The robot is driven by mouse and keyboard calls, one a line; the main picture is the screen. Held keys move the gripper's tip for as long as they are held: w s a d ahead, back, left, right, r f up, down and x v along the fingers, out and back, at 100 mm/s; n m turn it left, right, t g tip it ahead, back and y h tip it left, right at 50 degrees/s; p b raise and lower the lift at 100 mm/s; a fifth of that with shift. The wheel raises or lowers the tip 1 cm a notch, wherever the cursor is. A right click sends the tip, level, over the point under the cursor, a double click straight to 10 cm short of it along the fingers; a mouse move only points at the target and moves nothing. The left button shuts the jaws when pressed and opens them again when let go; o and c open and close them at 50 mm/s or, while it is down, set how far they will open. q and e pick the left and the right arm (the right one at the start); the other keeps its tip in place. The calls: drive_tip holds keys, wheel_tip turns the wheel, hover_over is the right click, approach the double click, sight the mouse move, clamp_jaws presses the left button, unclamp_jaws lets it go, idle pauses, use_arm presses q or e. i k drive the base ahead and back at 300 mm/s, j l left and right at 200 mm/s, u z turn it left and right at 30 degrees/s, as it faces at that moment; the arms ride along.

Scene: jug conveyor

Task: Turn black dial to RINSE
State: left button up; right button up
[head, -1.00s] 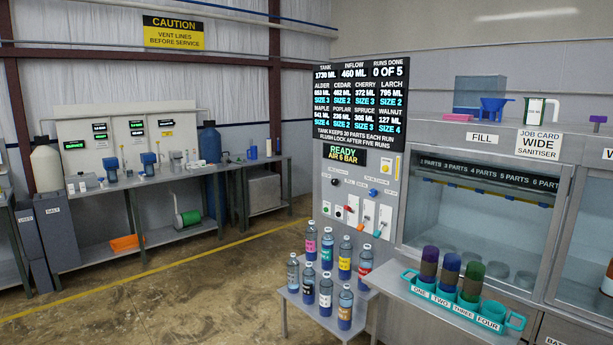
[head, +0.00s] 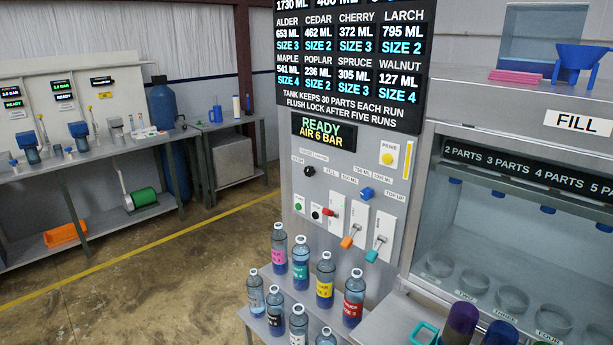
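The black dial (head: 309,171) is a small round knob on the upper left of the grey control panel (head: 290,185), below the READY AIR 6 BAR display (head: 323,132). Small labels sit above and beside it, too small to read surely, and I cannot tell which one it points to. Neither of my grippers is in view, and nothing touches the dial.
The panel also carries a blue knob (head: 366,193), a yellow button (head: 387,155), a red lever (head: 328,211), an orange-handled lever (head: 347,242) and a teal-handled lever (head: 372,256). Several labelled bottles (head: 325,280) stand on a shelf below. Open floor (head: 170,285) lies left.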

sight(309, 171)
drive_tip(key=i+j, duration=0.2)
drive_tip(key=j, duration=0.15)
drive_tip(key=i+j+z, duration=0.1)
drive_tip(key=j, duration=0.25)
drive_tip(key=i+j, duration=0.25)
drive_tip(key=j, duration=0.15)
drive_tip(key=i+j+z, duration=0.1)
drive_tip(key=j, duration=0.25)
drive_tip(key=i, duration=0.1)
